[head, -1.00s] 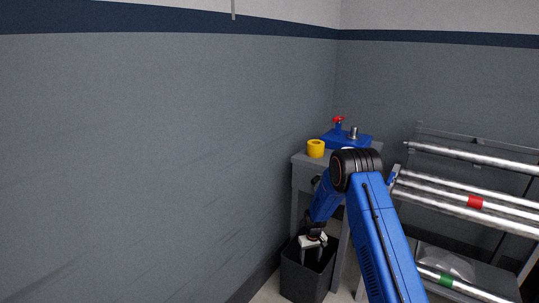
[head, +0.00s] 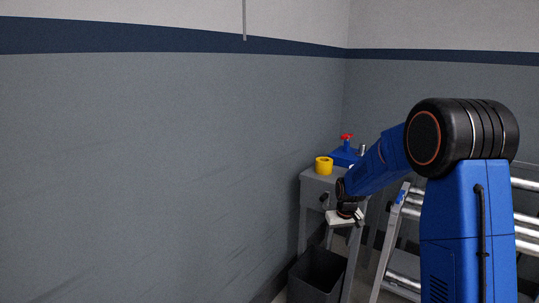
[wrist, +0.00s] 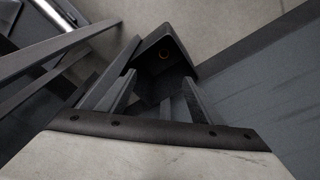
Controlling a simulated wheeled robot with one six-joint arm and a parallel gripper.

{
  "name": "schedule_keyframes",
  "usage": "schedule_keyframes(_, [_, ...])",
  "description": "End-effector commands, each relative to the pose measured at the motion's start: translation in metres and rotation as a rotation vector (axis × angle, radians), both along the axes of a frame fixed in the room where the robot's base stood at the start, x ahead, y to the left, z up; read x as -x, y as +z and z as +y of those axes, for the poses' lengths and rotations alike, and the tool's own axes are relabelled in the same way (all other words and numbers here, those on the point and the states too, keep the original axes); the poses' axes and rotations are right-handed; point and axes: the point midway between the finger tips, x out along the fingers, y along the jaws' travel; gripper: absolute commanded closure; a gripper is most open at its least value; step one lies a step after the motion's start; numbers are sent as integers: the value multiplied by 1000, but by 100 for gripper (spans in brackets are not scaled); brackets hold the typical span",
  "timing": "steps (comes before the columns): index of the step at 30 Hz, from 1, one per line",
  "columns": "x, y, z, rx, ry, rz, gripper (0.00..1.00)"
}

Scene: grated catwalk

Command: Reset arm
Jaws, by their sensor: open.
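My gripper (head: 341,236) is open and empty, pointing down beside the grey workbench and above the dark bin. In the wrist view my gripper (wrist: 158,98) shows its two fingers spread apart with nothing between them. The dark bin (head: 316,274) stands on the floor under it. My blue arm covers part of the workbench and the rack.
The grey workbench (head: 314,180) carries a yellow cup-like object (head: 324,166) and a blue device with a red handle (head: 346,137). A rack with metal pipes (head: 525,218) stands at the right. A plain grey wall (head: 150,170) fills the left.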

Motion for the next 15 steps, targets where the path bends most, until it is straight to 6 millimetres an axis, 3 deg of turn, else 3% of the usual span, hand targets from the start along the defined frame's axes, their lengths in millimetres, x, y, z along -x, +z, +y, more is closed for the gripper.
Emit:
schedule_keyframes(1, [11,16,-1,0,-4,-11,41])
schedule_keyframes(6, [48,60,-4,-2,-18,-35,41])
schedule_keyframes(15, [119,122,-8,-5,-40,-79,41])
